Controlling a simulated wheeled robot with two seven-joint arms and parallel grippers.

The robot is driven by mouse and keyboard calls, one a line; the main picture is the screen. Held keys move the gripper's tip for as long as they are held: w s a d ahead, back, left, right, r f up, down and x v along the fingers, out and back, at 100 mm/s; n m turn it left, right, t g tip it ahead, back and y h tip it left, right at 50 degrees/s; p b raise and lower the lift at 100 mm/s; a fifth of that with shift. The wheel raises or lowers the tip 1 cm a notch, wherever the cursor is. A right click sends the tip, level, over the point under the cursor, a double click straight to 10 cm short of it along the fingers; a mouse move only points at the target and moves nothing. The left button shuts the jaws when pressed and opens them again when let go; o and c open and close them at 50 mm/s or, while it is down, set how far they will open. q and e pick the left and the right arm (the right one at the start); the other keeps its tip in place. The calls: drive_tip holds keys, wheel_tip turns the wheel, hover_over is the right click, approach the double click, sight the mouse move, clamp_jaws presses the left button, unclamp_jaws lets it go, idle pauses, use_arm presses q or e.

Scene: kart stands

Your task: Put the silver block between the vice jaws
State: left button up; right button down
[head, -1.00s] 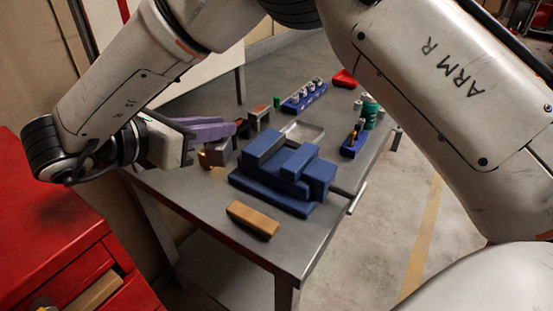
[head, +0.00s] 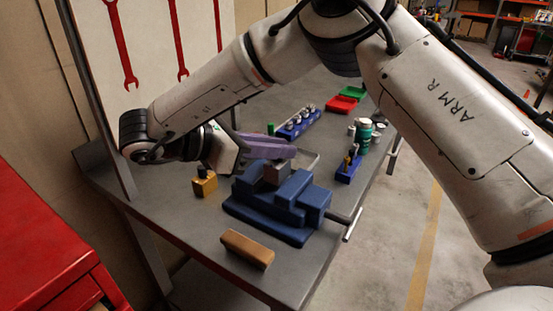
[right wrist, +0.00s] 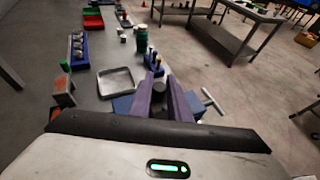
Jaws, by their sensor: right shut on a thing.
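The silver block (head: 276,173) looks grey-brown in the head view. It is under the tips of my right gripper (head: 284,152), which has purple fingers and is shut on it. The block is at the gap between the jaws of the blue vice (head: 265,221); its lower part is hidden, so I cannot tell if it rests on the vice. In the right wrist view the purple fingers (right wrist: 160,95) point at the vice, whose blue edge (right wrist: 122,104) shows beside them. My left gripper is not in view.
A wooden-topped brush or block (head: 247,248) lies at the bench's front. Blue holders (head: 347,171) and a green bottle (head: 363,134) stand to the right and behind. The vice handle (head: 353,224) sticks out right.

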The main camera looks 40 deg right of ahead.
wheel_tip(320, 180, down, 3)
drive_tip(key=shift+r, duration=0.2)
drive_tip(key=c, duration=1.7)
unclamp_jaws()
drive_tip(key=shift+o, duration=0.2)
drive_tip(key=v, duration=1.2)
